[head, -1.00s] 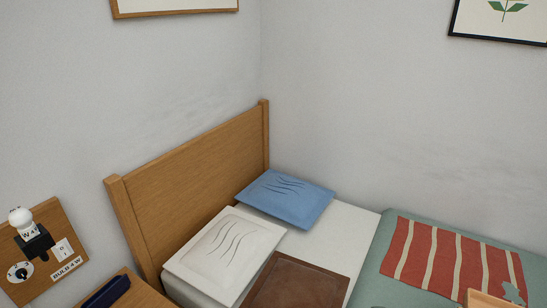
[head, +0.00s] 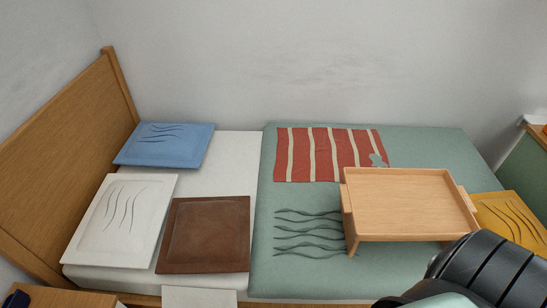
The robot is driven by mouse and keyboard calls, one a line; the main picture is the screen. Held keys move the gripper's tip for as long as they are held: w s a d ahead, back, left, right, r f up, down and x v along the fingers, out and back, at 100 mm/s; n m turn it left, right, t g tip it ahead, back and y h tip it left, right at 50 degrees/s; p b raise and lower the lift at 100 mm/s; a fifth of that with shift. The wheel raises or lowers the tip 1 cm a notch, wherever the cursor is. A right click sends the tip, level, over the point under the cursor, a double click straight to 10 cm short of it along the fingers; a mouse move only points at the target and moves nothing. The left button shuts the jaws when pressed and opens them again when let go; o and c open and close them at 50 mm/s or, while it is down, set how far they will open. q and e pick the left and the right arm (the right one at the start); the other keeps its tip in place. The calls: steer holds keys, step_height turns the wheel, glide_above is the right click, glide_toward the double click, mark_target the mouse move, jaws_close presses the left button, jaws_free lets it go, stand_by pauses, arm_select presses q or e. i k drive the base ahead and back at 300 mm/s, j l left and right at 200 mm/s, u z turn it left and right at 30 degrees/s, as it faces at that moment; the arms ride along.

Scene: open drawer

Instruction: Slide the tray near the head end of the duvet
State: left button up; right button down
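The wooden bed tray (head: 410,205) stands on its short legs on the right half of the green duvet (head: 290,274). The duvet covers the bed from its middle to the right; its head-end edge lies just right of the white sheet (head: 238,160). The tray stands some way right of that edge, with dark wavy lines on the duvet between. The tray looks empty. A dark, ridged part of my arm shows at the lower right, in front of the tray's near right corner. Neither gripper's fingers are in view.
A red striped cloth (head: 310,155) lies on the duvet behind the tray, and a yellow cushion (head: 509,218) lies right of it. Blue (head: 165,145), white (head: 120,220) and brown (head: 205,235) cushions lie near the wooden headboard (head: 70,150). A wall runs behind the bed.

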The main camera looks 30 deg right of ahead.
mark_target(379, 204)
steer(key=k+z, duration=0.1)
steer(key=z, duration=2)
